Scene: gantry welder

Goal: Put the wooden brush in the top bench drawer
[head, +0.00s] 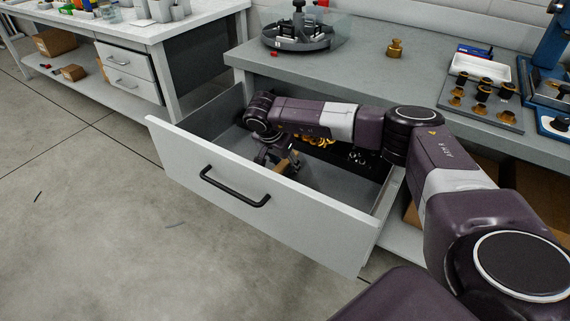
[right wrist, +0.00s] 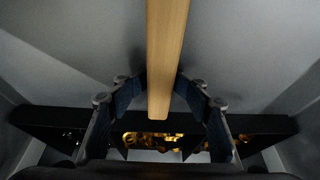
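The bench drawer (head: 310,222) is pulled wide open in the head view, its black handle facing out. My right arm reaches over its side, and my right gripper (head: 280,158) points down inside it. The wooden brush (head: 285,165) shows as a small tan piece at the gripper, partly hidden by it. In the right wrist view, the brush's pale wooden handle (right wrist: 167,50) runs between the blue-padded fingers of the gripper (right wrist: 162,84), which appear closed against its sides. Whether the brush touches the drawer floor I cannot tell. My left gripper is out of view.
Brass-coloured parts (head: 318,140) and small shiny pieces lie in a black tray at the back of the drawer. The bench top (head: 350,60) above carries a round fixture (head: 298,35), a brass weight (head: 395,48) and a nozzle rack (head: 480,103). The floor in front is clear.

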